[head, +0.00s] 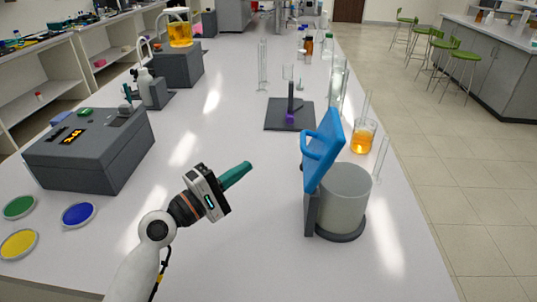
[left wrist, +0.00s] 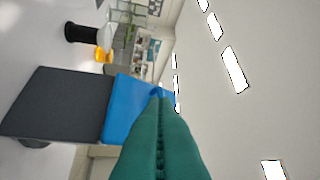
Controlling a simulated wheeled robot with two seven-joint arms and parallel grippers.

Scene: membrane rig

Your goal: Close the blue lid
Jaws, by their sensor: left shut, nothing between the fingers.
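The blue lid (head: 327,147) stands open, tilted up on a dark grey hinge post beside a translucent grey cylindrical vessel (head: 345,196) on a dark base. A blue loop handle is on the lid's left side. My left gripper (head: 237,175) is shut and empty, left of the lid and apart from it in the head view. In the left wrist view, its green fingers (left wrist: 160,125) are pressed together, with the blue lid (left wrist: 128,100) behind them and the dark post (left wrist: 60,103) to the left. My right gripper is not in view.
A beaker of orange liquid (head: 363,137) and a thin glass tube stand behind and right of the vessel. A dark stand (head: 290,114) is farther back. A grey box (head: 92,148) and coloured dishes lie left.

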